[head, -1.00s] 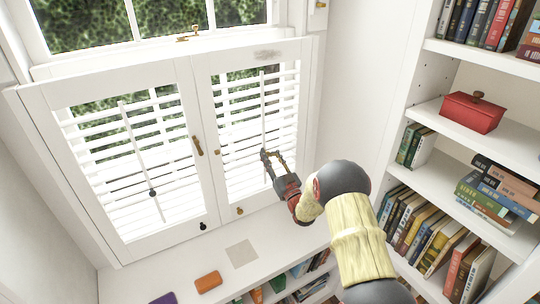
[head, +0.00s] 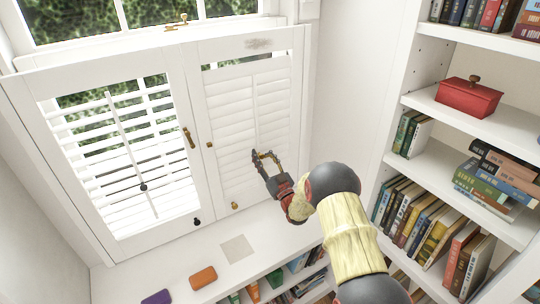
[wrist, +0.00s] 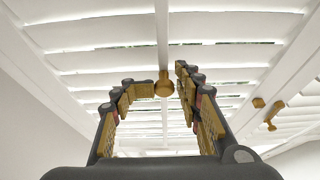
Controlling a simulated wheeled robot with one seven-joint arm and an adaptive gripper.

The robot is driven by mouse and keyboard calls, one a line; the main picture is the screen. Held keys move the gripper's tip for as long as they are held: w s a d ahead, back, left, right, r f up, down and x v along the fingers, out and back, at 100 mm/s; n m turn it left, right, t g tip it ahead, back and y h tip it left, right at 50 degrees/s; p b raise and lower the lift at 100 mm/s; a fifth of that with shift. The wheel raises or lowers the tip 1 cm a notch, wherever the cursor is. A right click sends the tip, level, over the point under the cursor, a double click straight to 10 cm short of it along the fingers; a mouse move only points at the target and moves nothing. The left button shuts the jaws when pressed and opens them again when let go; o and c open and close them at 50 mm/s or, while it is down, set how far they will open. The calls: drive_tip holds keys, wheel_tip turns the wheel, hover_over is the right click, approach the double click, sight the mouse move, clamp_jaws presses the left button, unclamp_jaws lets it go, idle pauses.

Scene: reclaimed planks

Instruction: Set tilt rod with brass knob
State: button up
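The right shutter panel has a white tilt rod (head: 255,100), which also shows in the wrist view (wrist: 162,35). A round brass knob (wrist: 164,86) sits at the rod's end in the wrist view; in the head view I cannot make it out near my gripper. My gripper (head: 264,156) is in front of the right panel's lower half. Its fingers are apart, with the knob between their tips and small gaps showing beside it. The right panel's slats (head: 230,100) lie almost flat shut, with only thin slits of light in the wrist view.
The left panel's slats stand open, with a dark knob (head: 143,187) on its rod. A brass latch (head: 189,138) is on the middle frame. A bookshelf with a red box (head: 467,97) stands at right. An orange object (head: 203,277) lies on the sill below.

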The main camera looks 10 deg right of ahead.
drive_tip(key=shift+o, duration=0.4)
drive_tip(key=shift+a+f, duration=0.1)
drive_tip(key=shift+a, duration=0.25)
drive_tip(key=shift+s, duration=0.1)
drive_tip(key=shift+a, duration=0.15)
drive_tip(key=shift+s+a+f, duration=0.25)
drive_tip(key=shift+s+a, duration=0.05)
drive_tip(key=shift+a, duration=0.4)
drive_tip(key=shift+o, duration=0.9)
drive_tip(key=shift+a+f+y, duration=0.1)
drive_tip(key=shift+a+y, duration=0.15)
drive_tip(key=shift+y, duration=0.05)
drive_tip(key=shift+s+d, duration=0.15)
drive_tip(key=shift+d, duration=0.25)
drive_tip(key=shift+c, duration=0.9)
drive_tip(key=v, duration=1.2)
drive_tip(key=shift+s+a+r, duration=0.3)
drive_tip(key=shift+s, duration=0.05)
